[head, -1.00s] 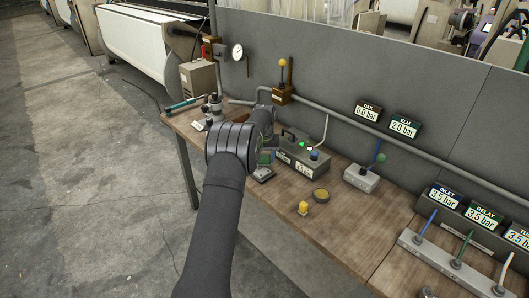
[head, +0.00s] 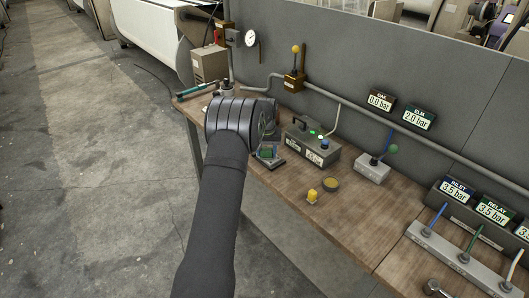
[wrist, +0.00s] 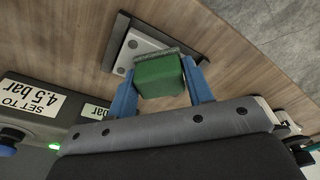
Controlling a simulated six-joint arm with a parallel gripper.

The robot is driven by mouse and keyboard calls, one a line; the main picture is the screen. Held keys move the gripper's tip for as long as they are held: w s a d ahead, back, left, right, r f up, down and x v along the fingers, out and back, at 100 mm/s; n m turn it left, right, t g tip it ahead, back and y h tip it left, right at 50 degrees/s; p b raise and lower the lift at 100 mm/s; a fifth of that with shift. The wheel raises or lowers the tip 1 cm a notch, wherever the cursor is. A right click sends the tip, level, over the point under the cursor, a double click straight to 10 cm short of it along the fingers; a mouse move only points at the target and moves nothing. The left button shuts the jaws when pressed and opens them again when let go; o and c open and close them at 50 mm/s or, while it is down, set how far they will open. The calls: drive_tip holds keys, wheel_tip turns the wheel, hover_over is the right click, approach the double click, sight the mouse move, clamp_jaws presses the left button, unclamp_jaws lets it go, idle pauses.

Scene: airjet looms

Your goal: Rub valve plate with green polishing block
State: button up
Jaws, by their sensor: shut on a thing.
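The green polishing block (wrist: 160,76) is held between the blue fingers of my gripper (wrist: 159,68), which is shut on it. The valve plate (wrist: 138,42), a pale metal plate with dark holes in a dark frame, lies on the bench beneath the block. The block's grey far edge overlaps the plate in the wrist view and hides part of it. I cannot tell for sure whether they touch. In the head view the block (head: 266,153) shows just above the plate (head: 271,163), and my arm hides most of the gripper.
A grey control box (head: 312,148) with lit buttons stands just right of the plate. A lever box (head: 371,170) stands farther right. The bench's front edge is close to the plate.

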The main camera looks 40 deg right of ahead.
drive_tip(key=shift+d+f, duration=0.1)
drive_tip(key=shift+d, duration=2.2)
wheel_tip(320, 180, up, 8)
drive_tip(key=shift+r, duration=0.2)
drive_tip(key=shift+a, duration=0.1)
